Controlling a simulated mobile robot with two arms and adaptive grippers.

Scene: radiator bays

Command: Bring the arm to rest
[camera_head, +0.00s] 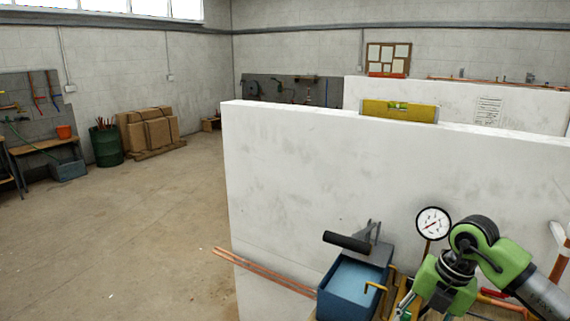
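My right arm (510,270), green and dark grey, comes in from the lower right corner. It bends down in front of the white partition wall (330,170). My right gripper (410,304) is low at the bottom edge, over the cluttered work surface beside the blue toolbox (347,292). Its fingers are partly hidden and cut off by the frame, so I cannot tell whether they are open or hold anything. My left arm and gripper are not in view.
A pressure gauge (433,223) stands close behind my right arm. Copper pipes (265,272) stick out left of the toolbox. A green barrel (106,145) and cardboard boxes (150,129) stand far left. The left floor is clear.

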